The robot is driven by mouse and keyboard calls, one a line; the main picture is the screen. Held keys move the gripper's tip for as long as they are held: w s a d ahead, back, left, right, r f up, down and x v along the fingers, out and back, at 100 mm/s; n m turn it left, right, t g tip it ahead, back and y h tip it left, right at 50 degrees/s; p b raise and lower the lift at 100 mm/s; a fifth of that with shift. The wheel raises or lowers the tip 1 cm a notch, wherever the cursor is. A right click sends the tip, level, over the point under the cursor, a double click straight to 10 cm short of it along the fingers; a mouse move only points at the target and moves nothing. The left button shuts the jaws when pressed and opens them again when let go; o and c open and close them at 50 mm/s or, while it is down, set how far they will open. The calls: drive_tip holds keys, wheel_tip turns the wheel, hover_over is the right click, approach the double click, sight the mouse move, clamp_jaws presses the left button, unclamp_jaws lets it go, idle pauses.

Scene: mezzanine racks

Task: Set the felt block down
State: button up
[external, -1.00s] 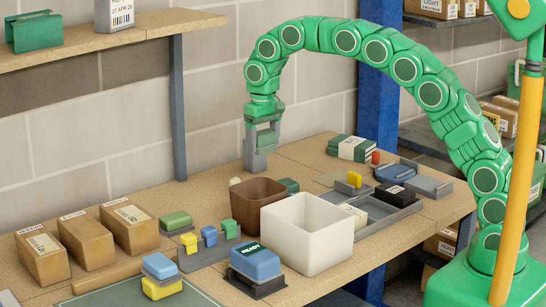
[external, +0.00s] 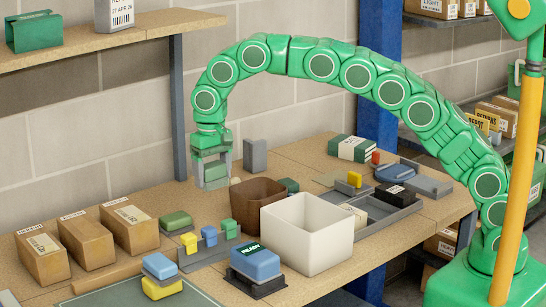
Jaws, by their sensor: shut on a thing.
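My gripper (external: 213,178) is at the back of the wooden bench, left of the brown bin. Its grey fingers are shut on a green block (external: 215,169), which I take to be the felt block. The fingers partly hide the block. I cannot tell whether its underside touches the bench top (external: 150,190) or hangs just above it.
An upright grey block (external: 255,155) stands right of my gripper. A brown bin (external: 258,194) and a white bin (external: 318,232) stand in front of it to the right. A green-topped block (external: 176,220) and cartons (external: 130,224) lie to the left. A shelf post (external: 178,110) rises close by.

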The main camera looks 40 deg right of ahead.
sight(213, 183)
drive_tip(key=shift+f, duration=7.55)
drive_tip(key=o, duration=1.1)
drive_tip(key=shift+f, duration=0.1)
wheel_tip(213, 183, up, 12)
drive_tip(key=shift+w+f, duration=0.1)
drive_tip(key=shift+f, duration=0.05)
drive_tip(key=shift+r, duration=0.3)
drive_tip(key=shift+d, duration=0.15)
